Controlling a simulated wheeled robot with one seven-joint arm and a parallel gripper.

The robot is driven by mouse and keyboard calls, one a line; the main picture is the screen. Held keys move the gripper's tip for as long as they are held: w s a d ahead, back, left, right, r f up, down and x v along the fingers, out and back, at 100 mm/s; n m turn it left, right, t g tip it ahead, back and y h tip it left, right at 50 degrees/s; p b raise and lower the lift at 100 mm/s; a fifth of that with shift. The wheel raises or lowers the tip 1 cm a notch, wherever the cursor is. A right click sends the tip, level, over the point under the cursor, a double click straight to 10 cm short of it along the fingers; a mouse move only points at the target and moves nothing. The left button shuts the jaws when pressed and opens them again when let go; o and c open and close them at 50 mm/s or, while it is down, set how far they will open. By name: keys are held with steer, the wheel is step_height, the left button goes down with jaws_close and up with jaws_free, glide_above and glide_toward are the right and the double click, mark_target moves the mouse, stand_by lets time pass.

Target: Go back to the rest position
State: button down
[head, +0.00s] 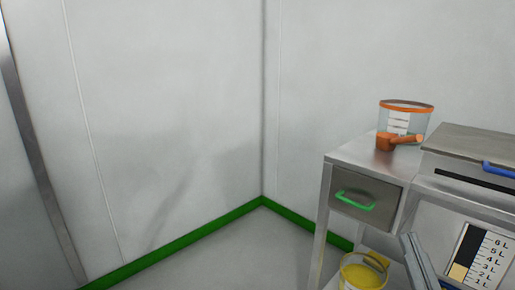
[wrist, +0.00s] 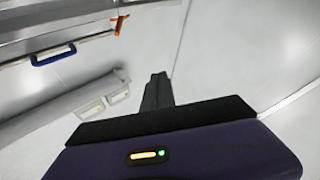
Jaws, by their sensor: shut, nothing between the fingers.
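My gripper (wrist: 158,78) shows in the wrist view as dark fingers closed together beyond the dark purple wrist housing. It is shut and holds nothing. It points toward a pale wall and is apart from the bench and its objects. In the head view I cannot make out my gripper. No rest position is marked in either view.
A steel bench (head: 345,153) stands at right, with a green-handled drawer (head: 365,195). On it are a clear, orange-rimmed container (head: 418,122) and an orange scoop (head: 395,140). A steel lid has a blue handle (head: 498,169). A yellow bucket (head: 362,275) stands below. Floor at the corner is clear.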

steer(key=s+a+f+m+g+y, duration=0.1)
steer(key=s+a+f+g, duration=0.25)
steer(key=s+f, duration=1)
steer(key=s+a+f+m+g+y, duration=0.15)
steer(key=s+f+g, duration=0.25)
steer(key=s+f, duration=0.9)
step_height(320, 180, up, 35)
steer(key=s+p, duration=0.2)
steer(key=p, duration=3)
steer(key=shift+s, duration=0.2)
steer(key=shift+a+f, duration=0.1)
